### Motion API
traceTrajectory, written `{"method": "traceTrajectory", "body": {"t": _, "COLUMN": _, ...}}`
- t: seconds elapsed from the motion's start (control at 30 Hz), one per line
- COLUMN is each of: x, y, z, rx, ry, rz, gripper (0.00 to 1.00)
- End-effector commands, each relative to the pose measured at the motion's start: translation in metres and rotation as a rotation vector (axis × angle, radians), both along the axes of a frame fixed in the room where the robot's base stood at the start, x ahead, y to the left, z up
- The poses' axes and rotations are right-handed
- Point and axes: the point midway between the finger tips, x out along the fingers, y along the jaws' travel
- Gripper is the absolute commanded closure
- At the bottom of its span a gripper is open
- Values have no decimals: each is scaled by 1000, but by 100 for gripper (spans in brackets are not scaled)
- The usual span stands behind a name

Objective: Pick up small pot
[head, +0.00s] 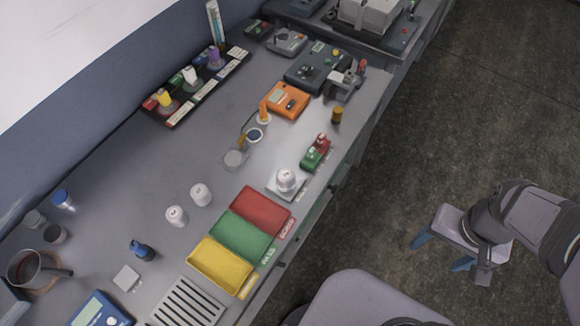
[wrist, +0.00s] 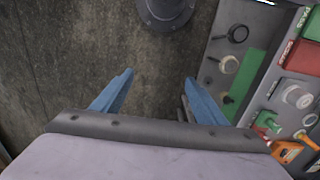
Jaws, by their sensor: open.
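The small pot (head: 24,266) is at the far left of the bench in the head view. It is a metal pot with dark red contents and a dark handle pointing right, and it sits on a round brown mat (head: 48,286). My gripper (head: 441,252) is far from it, over the floor to the right of the bench. In the wrist view my gripper (wrist: 158,78) shows two blue fingers spread apart with nothing between them. The pot is not visible in the wrist view.
Red (head: 262,211), green (head: 240,238) and yellow (head: 220,267) trays line the bench's front edge. White jars (head: 200,194), a blue bottle (head: 141,250) and a blue scale (head: 100,310) stand near the left side.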

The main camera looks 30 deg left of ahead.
Motion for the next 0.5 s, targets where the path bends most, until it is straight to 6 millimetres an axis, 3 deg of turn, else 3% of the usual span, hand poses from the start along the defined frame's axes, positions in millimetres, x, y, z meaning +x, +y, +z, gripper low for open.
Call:
{"method": "traceTrajectory", "body": {"t": 0.27, "x": -10, "y": 39, "z": -18, "rx": -4, "ry": 37, "rz": 185, "gripper": 34}}
{"method": "traceTrajectory", "body": {"t": 0.5, "x": -40, "y": 104, "z": -58, "rx": -40, "ry": 144, "rz": 522, "gripper": 34}}
